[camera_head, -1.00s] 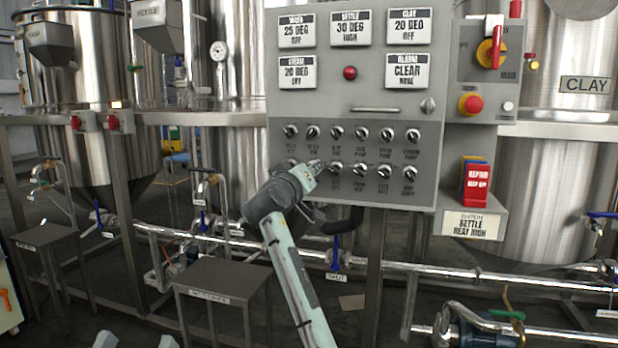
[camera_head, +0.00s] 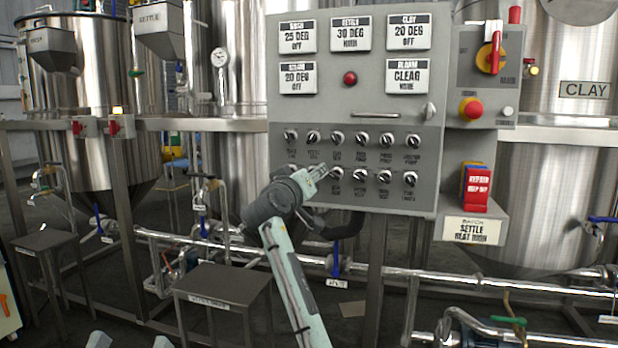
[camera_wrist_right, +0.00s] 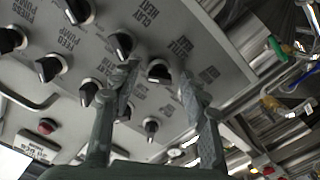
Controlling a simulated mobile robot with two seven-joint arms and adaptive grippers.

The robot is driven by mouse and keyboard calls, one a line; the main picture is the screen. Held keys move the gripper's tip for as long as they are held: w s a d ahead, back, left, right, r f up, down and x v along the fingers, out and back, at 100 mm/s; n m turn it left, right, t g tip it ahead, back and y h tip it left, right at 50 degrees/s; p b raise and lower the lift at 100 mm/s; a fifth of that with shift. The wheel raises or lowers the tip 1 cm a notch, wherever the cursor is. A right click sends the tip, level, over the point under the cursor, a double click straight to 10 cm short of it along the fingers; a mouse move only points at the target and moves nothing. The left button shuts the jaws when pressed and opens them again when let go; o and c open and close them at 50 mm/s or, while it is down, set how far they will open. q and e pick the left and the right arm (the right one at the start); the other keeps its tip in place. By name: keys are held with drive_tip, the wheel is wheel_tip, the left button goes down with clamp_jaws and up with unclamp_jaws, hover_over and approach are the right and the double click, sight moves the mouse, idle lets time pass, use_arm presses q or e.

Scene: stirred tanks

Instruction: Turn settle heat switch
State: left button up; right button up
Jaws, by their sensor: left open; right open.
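The grey control panel (camera_head: 320,130) carries two rows of black knob switches with labels too small to read in the head view. I cannot tell which is settle heat. My right gripper (camera_head: 322,171) is at the lower row, partly hidden by its wrist. The right wrist view shows this gripper (camera_wrist_right: 157,72) open, with a black knob (camera_wrist_right: 158,70) in line between its fingers. Whether they touch it is unclear. A label beside it seems to read clay heat.
A batch sign (camera_head: 473,230) reads settle heat high. A red emergency button (camera_head: 470,108) and a red-handled rotary switch (camera_head: 491,56) sit right of the panel. A pipe (camera_head: 440,272) runs below. A small metal table (camera_head: 222,283) stands at lower left.

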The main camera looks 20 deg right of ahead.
drive_tip(key=v, duration=1.2)
